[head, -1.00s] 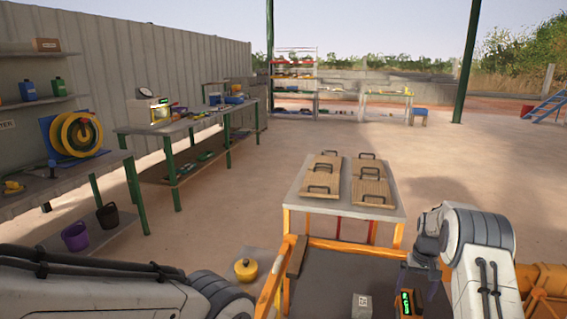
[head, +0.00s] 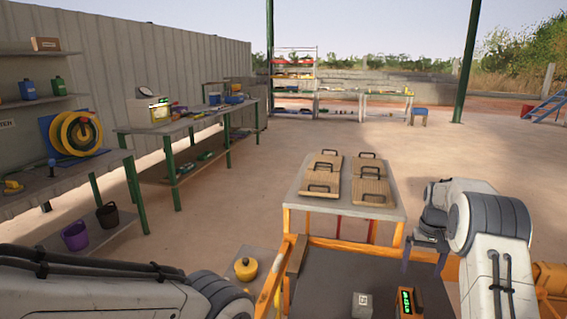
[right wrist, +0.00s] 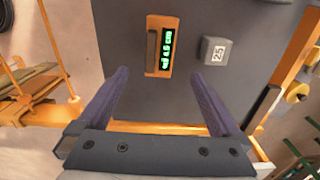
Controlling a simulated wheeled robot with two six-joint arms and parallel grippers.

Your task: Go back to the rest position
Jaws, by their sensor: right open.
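My right gripper (head: 424,260) is open and empty. In the right wrist view its two purple fingers (right wrist: 160,76) are spread wide with nothing between them. It hangs above the far right part of a dark, orange-framed work surface (head: 328,275). An orange device with a green lit display (head: 407,302) lies on that surface, apart from the fingers; it also shows in the right wrist view (right wrist: 160,47). My left arm comes in at the bottom left, but its gripper is out of view.
A grey block marked 25 (right wrist: 215,51) sits beside the device. Beyond the surface is a table (head: 296,193) with several handled wooden boards (head: 320,180). A yellow pot (head: 246,268) stands at the left. Workbenches line the left wall. Open floor lies further back.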

